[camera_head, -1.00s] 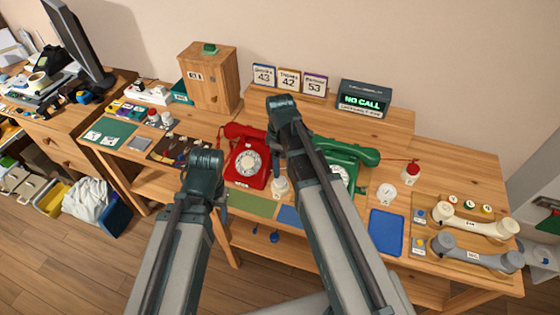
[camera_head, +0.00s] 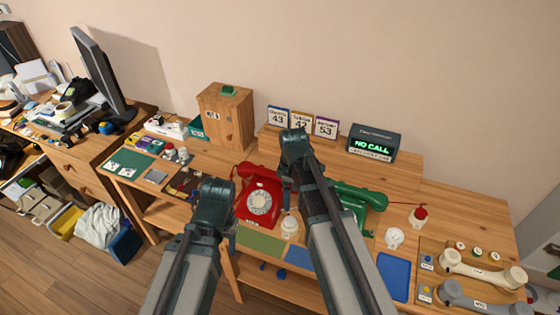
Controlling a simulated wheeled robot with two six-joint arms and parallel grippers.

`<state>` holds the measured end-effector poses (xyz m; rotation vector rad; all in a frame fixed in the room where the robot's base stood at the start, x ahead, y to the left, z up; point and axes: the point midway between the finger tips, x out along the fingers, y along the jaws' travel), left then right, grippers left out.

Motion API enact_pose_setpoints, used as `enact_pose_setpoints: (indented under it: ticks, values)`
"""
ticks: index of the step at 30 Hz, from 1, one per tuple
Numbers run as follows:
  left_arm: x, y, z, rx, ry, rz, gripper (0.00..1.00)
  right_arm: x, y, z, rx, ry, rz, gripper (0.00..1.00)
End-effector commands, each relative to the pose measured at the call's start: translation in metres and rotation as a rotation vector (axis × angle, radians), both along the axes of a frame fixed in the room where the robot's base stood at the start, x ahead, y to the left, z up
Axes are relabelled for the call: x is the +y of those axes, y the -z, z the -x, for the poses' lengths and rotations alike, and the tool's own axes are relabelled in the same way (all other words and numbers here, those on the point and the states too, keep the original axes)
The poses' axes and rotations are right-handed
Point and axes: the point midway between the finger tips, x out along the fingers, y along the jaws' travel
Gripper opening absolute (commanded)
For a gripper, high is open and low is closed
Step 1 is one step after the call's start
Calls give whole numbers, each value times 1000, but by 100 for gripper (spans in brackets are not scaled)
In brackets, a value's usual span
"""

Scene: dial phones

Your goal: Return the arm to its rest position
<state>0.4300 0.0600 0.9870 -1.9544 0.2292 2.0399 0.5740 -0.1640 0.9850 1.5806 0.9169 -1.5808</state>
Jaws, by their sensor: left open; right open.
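My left gripper (camera_head: 213,203) is at the dark end of the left arm, in front of the desk and left of the red dial phone (camera_head: 259,204). My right gripper (camera_head: 296,150) is at the dark end of the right arm, between the red phone and the green phone (camera_head: 362,198) in the picture. Both are open and no object shows in them. Their fingers are hardly visible behind the arm links. The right arm covers part of the green phone. The red phone's handset lies across its top.
The wooden desk (camera_head: 455,212) holds a wooden box (camera_head: 226,118), number cards, a NO CALL display (camera_head: 373,144), a blue mat (camera_head: 394,276) and two loose handsets (camera_head: 484,270) at right. A side desk with a monitor (camera_head: 102,72) stands at left. Floor shows at lower left.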

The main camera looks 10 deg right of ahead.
Motion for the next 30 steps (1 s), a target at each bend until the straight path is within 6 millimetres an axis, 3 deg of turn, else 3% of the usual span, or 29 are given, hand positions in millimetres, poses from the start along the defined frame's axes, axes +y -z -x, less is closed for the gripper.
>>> enact_pose_setpoints:
  ticks: [4, 7, 15, 21, 30]
  values:
    - [0, 0, 0, 0, 0, 0, 50, 1, 0, 1, 0, 3, 0, 91]
    - [0, 0, 0, 0, 0, 0, 50, 11, 0, 12, 4, 44, 7, 91]
    - [0, 0, 0, 0, 0, 0, 50, 73, -1, 90, 9, 403, 65, 91]
    - [0, 0, 0, 0, 0, 0, 50, 97, -1, 132, -7, 629, 101, 91]
    - [0, 0, 0, 0, 0, 0, 50, 104, -1, 144, -17, 722, 114, 91]
